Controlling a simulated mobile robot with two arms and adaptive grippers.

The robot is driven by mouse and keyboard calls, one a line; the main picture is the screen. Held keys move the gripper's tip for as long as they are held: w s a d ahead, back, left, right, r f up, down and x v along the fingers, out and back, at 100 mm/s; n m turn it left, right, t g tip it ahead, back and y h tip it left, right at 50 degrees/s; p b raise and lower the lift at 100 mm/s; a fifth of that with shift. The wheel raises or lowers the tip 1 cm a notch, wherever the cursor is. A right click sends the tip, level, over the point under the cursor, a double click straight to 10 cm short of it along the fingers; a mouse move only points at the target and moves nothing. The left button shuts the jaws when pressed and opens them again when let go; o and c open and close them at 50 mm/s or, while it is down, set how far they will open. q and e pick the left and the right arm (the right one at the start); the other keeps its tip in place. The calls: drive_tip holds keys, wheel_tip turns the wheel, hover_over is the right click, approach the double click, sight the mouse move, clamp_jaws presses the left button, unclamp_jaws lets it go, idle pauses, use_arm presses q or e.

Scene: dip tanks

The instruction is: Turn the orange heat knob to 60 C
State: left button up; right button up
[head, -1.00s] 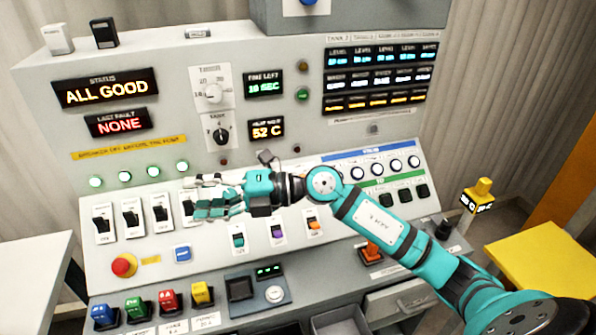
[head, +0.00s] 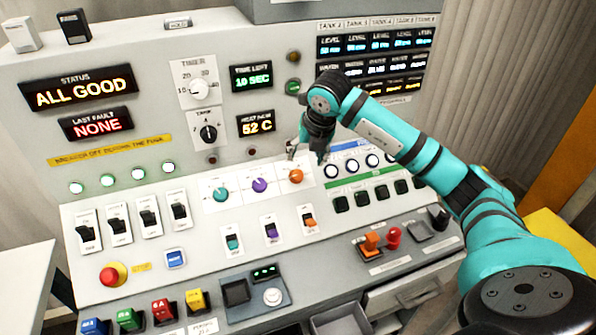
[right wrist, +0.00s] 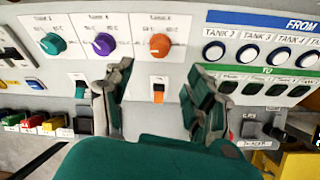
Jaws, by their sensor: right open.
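The orange heat knob (head: 296,176) is the rightmost of three round knobs on the white sloped panel. It also shows in the right wrist view (right wrist: 160,45); its exact pointer setting is too small to read. My right gripper (head: 306,154) is open and empty, just above and slightly right of the orange knob in the head view. In the right wrist view its two fingers (right wrist: 160,92) stand apart, with the knob beyond and between them, not touched. The heat readout (head: 257,123) shows 52 C. My left gripper is not in view.
A purple knob (head: 259,185) and a teal knob (head: 220,194) sit left of the orange one. An orange switch (head: 309,221) lies below it. Round tank buttons (head: 352,167) run along its right. A red emergency button (head: 110,276) is at lower left.

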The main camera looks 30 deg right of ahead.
sight(298, 175)
drive_tip(key=p+x, duration=0.1)
drive_tip(key=x, duration=0.9)
drive_tip(key=shift+f, duration=0.3)
drive_tip(key=c, duration=1.1)
drive_tip(key=shift+c, duration=0.2)
